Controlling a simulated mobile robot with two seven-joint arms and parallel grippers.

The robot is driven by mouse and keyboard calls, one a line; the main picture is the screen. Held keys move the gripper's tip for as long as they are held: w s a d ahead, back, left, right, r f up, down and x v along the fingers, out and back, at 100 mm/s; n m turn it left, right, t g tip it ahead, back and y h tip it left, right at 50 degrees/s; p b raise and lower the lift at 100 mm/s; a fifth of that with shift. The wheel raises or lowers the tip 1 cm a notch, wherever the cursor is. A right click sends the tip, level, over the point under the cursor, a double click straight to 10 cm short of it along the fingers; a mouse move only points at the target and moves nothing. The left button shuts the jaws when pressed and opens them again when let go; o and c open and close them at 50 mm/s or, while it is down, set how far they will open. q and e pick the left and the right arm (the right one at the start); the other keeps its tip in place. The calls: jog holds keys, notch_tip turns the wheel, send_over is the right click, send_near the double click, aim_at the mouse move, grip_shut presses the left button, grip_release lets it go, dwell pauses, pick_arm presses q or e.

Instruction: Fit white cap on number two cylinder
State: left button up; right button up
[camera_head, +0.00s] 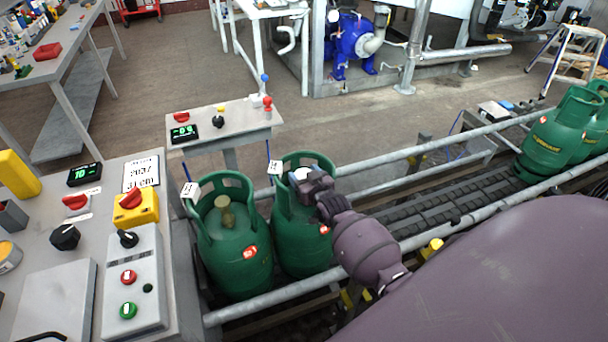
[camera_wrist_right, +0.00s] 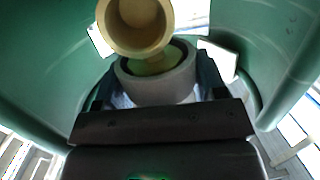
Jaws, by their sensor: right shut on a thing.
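Two green gas cylinders stand side by side on the near end of the conveyor. The left cylinder (camera_head: 236,262) has a bare brass valve (camera_head: 227,214) inside its collar. My right gripper (camera_head: 308,180) reaches into the collar of the other cylinder (camera_head: 297,238). It is shut on the white cap (camera_head: 301,173). In the right wrist view the cap (camera_wrist_right: 158,86) is a pale ring between the dark fingers (camera_wrist_right: 155,92), right by a brass valve (camera_wrist_right: 136,24). I cannot tell whether the cap touches the valve. The cylinders' tags are too small to read. My left gripper is not in view.
More green cylinders (camera_head: 554,135) stand at the far right of the conveyor (camera_head: 455,198). Metal rails (camera_head: 440,226) run along it. A control panel (camera_head: 134,285) with buttons is at the left. A small table (camera_head: 243,122) stands behind the cylinders.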

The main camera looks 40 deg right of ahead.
aim_at(304, 175)
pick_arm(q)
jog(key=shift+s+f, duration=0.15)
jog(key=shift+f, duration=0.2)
pick_arm(e)
jog(key=shift+f, duration=0.4)
jog(key=o, duration=1)
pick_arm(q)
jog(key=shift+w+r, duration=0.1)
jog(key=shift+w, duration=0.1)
pick_arm(e)
jog(key=shift+r, duration=0.2)
notch_tip(304, 175, up, 5)
jog(key=shift+f+p, duration=0.15)
jog(key=shift+p, duration=0.3)
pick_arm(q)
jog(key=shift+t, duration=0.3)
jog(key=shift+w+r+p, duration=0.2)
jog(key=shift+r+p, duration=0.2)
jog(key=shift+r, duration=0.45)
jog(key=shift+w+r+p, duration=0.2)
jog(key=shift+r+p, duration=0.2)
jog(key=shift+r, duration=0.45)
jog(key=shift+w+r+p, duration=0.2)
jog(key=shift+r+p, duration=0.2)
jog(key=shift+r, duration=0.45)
pick_arm(e)
jog(key=shift+r, duration=7.5)
